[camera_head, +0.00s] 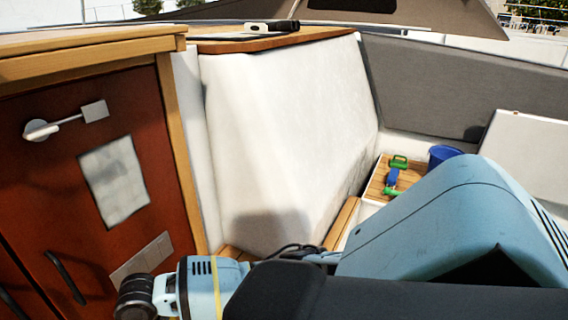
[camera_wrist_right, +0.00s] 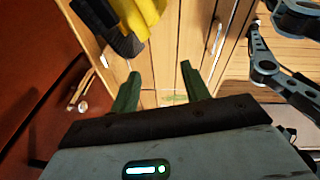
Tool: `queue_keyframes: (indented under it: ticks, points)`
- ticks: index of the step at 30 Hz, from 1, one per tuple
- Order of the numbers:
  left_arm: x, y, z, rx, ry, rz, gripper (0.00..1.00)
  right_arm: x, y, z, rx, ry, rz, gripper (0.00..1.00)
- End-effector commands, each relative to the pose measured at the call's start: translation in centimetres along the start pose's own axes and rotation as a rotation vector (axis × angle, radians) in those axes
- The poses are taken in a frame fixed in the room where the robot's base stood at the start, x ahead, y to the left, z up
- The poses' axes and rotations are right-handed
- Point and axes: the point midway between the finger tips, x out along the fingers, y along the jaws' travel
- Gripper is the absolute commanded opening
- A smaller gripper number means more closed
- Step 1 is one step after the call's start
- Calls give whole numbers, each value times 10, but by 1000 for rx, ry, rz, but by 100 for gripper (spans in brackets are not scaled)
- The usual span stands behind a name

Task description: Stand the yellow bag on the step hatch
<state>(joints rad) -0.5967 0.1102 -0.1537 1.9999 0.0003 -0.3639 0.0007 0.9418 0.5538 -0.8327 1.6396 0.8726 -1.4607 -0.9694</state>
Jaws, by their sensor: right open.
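The yellow bag (camera_wrist_right: 151,12) shows only in part at the top of the right wrist view, with a dark grey part beside it. My right gripper (camera_wrist_right: 158,78) is open and empty, its two green fingers pointing at pale wooden boards (camera_wrist_right: 168,38). The bag is beyond and to the left of the fingers, apart from them. I cannot tell whether these boards are the step hatch. The bag does not show in the head view, where my blue arm hides the lower right. My left gripper is not in clear view.
A red-brown door (camera_head: 85,190) with handles stands at left in the head view, beside a white moulded wall (camera_head: 285,130). A blue bucket (camera_head: 442,155) and a green-and-blue item (camera_head: 394,177) sit on the far right. Grey jointed links (camera_wrist_right: 270,68) show at right in the wrist view.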

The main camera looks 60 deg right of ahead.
Motion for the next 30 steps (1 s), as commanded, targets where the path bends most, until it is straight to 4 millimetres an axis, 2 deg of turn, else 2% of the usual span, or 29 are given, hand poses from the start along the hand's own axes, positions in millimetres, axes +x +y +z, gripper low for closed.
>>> queue_keyframes:
  ticks: [1, 6, 11, 15, 23, 30]
  points:
    - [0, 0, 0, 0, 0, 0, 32, 18, -14, -12, 46, 40, 13, 46]
    - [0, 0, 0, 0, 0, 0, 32, 60, -51, -40, 235, 156, 84, 46]
    - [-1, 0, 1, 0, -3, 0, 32, 89, -88, -59, 435, 253, 142, 46]
    - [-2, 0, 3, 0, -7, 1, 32, 106, -124, -66, 622, 319, 192, 46]
    - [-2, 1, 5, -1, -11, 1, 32, 122, -198, -58, 975, 389, 292, 46]
    - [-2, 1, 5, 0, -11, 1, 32, 116, -279, -32, 1262, 384, 399, 46]
